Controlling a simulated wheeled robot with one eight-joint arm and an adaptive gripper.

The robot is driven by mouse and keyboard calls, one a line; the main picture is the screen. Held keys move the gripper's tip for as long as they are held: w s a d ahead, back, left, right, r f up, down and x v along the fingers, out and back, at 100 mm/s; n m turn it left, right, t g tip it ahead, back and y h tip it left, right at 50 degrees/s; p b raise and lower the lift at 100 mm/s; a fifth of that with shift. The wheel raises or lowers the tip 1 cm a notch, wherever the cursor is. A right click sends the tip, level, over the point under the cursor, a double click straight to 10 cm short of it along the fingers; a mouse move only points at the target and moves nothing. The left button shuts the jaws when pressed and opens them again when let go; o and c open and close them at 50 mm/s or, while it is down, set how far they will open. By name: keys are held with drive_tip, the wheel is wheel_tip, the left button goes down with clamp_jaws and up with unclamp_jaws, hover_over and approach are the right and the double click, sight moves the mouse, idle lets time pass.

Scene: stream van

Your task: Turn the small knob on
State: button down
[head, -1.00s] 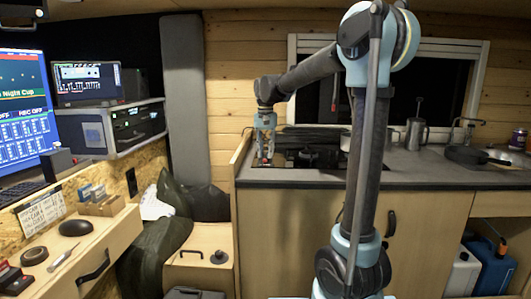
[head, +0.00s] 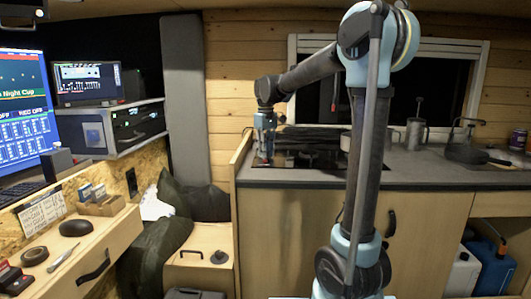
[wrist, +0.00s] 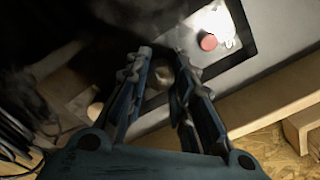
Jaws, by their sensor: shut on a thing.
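In the wrist view, a small round knob (wrist: 163,75) sits on a dark-framed grey panel, between my fingertips. My gripper (wrist: 164,62) is closed in around this knob, one finger on each side. Some of the knob's edge is hidden by the fingers and shadow. In the head view, my gripper (head: 264,158) points down at the left end of the hob (head: 305,160) on the counter. The knob cannot be made out there.
A red round knob or button (wrist: 208,41) lies up and right of my fingers in the wrist view. A paler round piece (wrist: 95,110) is at the left.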

drive_tip(key=shift+w+n, duration=0.2)
drive_tip(key=shift+n, duration=0.7)
drive_tip(key=c, duration=1.4)
unclamp_jaws()
drive_tip(key=shift+o, duration=0.2)
drive_tip(key=shift+s, duration=0.1)
wheel_tip(320, 180, up, 12)
